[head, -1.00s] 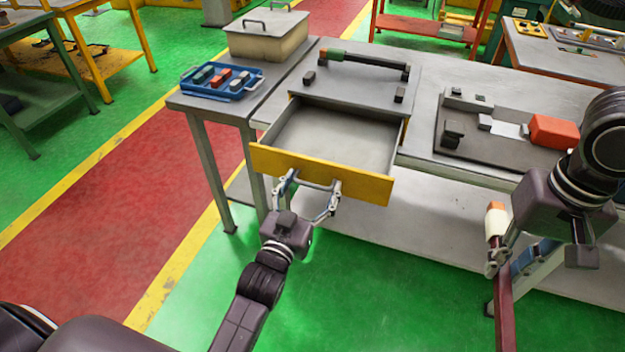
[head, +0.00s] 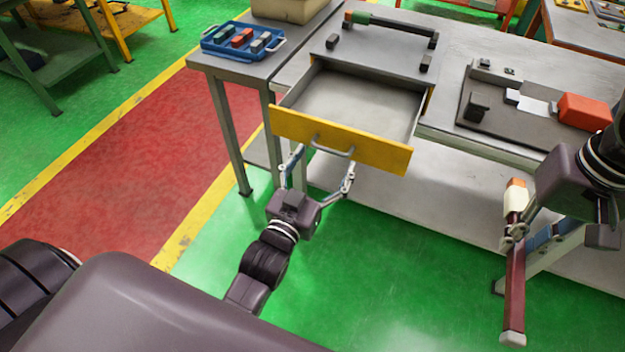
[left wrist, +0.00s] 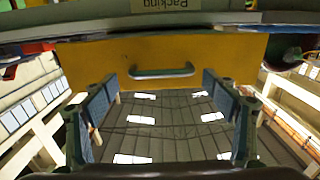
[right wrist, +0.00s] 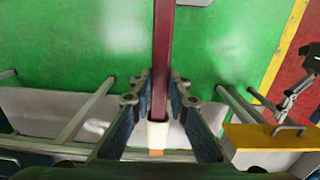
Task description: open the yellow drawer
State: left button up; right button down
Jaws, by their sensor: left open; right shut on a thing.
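The yellow drawer (head: 340,141) is pulled out of the grey workbench, and its empty grey inside shows. Its metal handle (head: 332,147) is on the yellow front; the handle also shows in the left wrist view (left wrist: 162,73). My left gripper (head: 322,170) is open and empty just in front of the drawer, its fingers spread on either side of the handle and apart from it. My right gripper (head: 513,238) is shut on a dark red bar (head: 515,285) with a white collar and orange end; the bar also shows in the right wrist view (right wrist: 163,50).
A blue tray (head: 223,50) with several small blocks sits on the side table to the left. A dark fixture board (head: 540,125) with an orange block (head: 585,110) lies on the bench at right. Green floor (head: 390,285) in front is clear.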

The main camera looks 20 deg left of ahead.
pick_arm(q)
jog(key=s, duration=0.8)
